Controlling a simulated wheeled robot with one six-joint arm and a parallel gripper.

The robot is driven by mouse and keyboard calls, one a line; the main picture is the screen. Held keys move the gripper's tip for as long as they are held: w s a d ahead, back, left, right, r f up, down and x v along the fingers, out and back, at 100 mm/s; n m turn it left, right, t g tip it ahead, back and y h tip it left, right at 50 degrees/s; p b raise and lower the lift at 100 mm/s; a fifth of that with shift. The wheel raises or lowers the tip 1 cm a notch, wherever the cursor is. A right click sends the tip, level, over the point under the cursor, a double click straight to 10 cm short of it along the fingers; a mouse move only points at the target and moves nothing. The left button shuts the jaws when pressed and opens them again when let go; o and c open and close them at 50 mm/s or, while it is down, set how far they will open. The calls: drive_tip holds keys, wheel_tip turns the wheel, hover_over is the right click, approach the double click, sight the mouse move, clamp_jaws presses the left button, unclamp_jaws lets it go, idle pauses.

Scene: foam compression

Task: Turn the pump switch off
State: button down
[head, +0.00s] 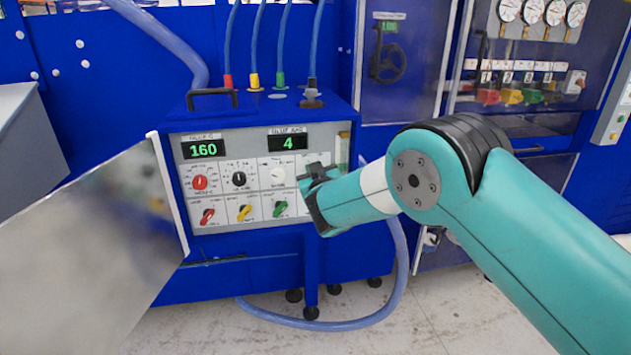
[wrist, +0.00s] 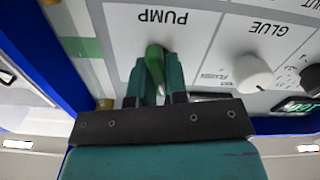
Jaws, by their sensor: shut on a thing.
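The pump switch is a green handle (wrist: 154,58) on a white panel cell lettered PUMP, which appears upside down in the wrist view. The handle stands roughly upright in that picture, with a slight tilt. My gripper (wrist: 154,82) has one finger on each side of it and is shut on it. In the head view my gripper (head: 315,174) is at the right part of the control panel (head: 240,182) and hides the pump switch there.
A white knob (wrist: 252,72) in the GLUE cell is beside my gripper. Red (head: 207,216), yellow (head: 244,212) and green (head: 280,208) switches line the panel's lower row. Displays read 160 (head: 203,149) and 4 (head: 288,142). An open metal door (head: 100,240) stands at left.

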drive_tip(key=shift+n+b, duration=0.65)
drive_tip(key=shift+n, duration=0.95)
drive_tip(key=c, duration=1.1)
unclamp_jaws()
drive_tip(key=shift+a, duration=0.1)
drive_tip(key=shift+c, duration=0.2)
drive_tip(key=b+v, duration=0.6)
drive_tip(key=v, duration=1.1)
drive_tip(key=shift+s, duration=0.25)
drive_tip(key=shift+r, duration=0.15)
